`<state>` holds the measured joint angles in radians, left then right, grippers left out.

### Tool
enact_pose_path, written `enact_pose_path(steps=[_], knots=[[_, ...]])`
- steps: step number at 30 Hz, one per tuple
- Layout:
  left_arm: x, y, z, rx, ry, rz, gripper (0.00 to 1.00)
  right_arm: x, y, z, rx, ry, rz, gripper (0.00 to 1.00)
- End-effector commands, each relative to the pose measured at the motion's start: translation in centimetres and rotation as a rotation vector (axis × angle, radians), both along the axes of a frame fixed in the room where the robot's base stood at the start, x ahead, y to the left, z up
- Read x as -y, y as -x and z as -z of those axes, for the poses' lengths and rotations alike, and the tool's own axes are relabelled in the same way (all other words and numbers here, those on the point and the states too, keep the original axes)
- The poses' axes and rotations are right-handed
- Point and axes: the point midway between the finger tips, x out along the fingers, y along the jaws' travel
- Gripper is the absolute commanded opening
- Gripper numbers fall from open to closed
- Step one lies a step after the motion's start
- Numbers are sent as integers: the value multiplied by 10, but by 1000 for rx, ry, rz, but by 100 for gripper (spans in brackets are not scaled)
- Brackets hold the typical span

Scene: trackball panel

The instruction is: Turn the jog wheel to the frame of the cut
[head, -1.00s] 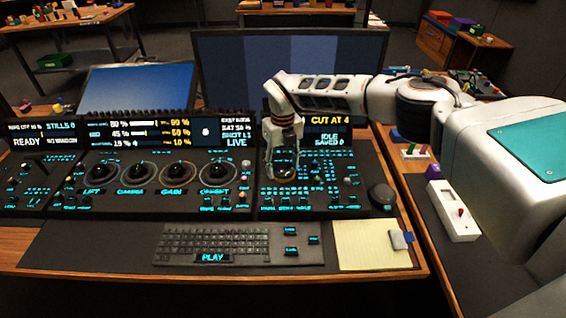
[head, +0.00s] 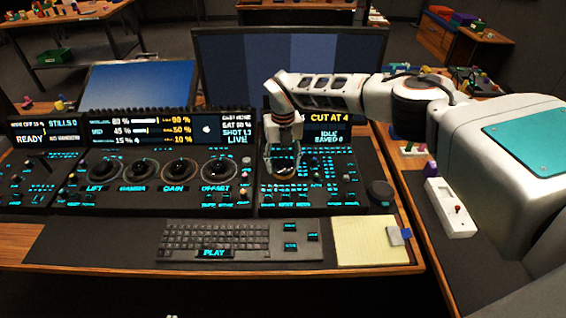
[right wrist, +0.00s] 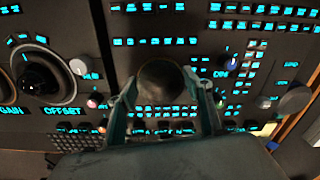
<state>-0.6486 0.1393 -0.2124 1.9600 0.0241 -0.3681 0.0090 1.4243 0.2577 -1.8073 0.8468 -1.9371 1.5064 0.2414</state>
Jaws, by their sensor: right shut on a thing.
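The jog wheel (right wrist: 162,82) is a dark round knob standing on the right part of the console. In the right wrist view it sits between the two fingers of my right gripper (right wrist: 165,95), which are shut on its sides. In the head view my right gripper (head: 283,170) reaches down to the wheel and covers most of it. Above it, the display (head: 328,128) reads "CUT AT 4" in yellow, with "IDLE" and "SAVED 0" below. Any mark on the wheel is too dark to make out. My left gripper is not in view.
Lit keys and small knobs surround the wheel closely. Four large dials, among them the offset dial (right wrist: 45,75), lie to its left. A dark knob (head: 380,192) stands to its right. In front are a keyboard (head: 215,240) and a yellow notepad (head: 365,242). A monitor (head: 290,70) stands behind.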

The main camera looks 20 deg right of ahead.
Motion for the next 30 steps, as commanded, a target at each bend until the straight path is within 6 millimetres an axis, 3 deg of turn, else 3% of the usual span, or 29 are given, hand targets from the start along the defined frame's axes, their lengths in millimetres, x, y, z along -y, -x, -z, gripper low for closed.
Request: enact_pose_path(steps=[1, 3, 16, 30], knots=[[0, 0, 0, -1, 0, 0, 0, 0, 0, 0, 1, 0, -1, 53], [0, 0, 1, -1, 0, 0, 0, 0, 0, 0, 1, 0, -1, 67], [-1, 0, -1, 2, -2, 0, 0, 0, -1, -7, 1, 0, -1, 67], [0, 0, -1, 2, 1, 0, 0, 0, -1, -93, 4, 0, -2, 67]])
